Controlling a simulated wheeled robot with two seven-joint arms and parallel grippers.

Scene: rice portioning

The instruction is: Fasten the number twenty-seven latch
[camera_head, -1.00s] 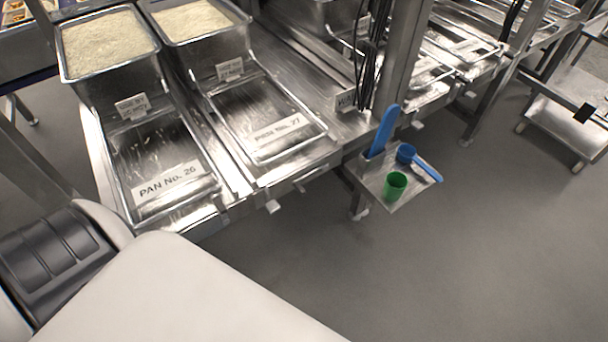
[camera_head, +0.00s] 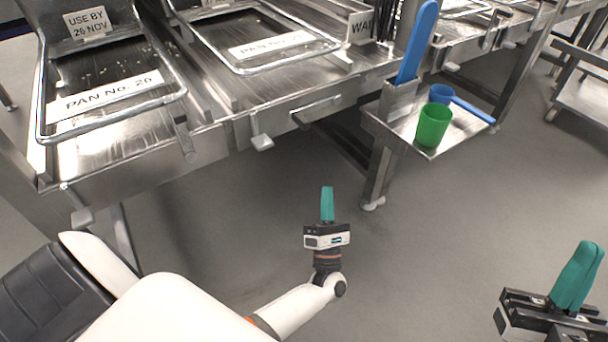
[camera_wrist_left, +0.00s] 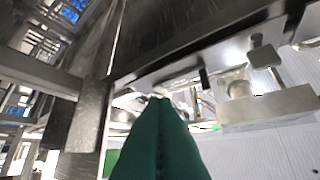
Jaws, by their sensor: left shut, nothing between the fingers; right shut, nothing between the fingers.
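Pan 27 (camera_head: 218,47) sits in the metal counter at upper middle; its label (camera_head: 268,44) is washed out by glare. A small metal clip (camera_head: 343,58) stands by its front right corner, and a bar handle (camera_head: 317,108) and square tab (camera_head: 262,142) stick out from the counter front below. I cannot tell which of these is the latch, or its state. My left gripper (camera_head: 327,204), with teal fingers, is shut and empty in front of and below the counter edge. In the left wrist view its fingers (camera_wrist_left: 158,130) point toward metal framework. My right gripper (camera_head: 577,275) is shut and empty at lower right.
The grey floor (camera_head: 430,230) around my grippers is clear.

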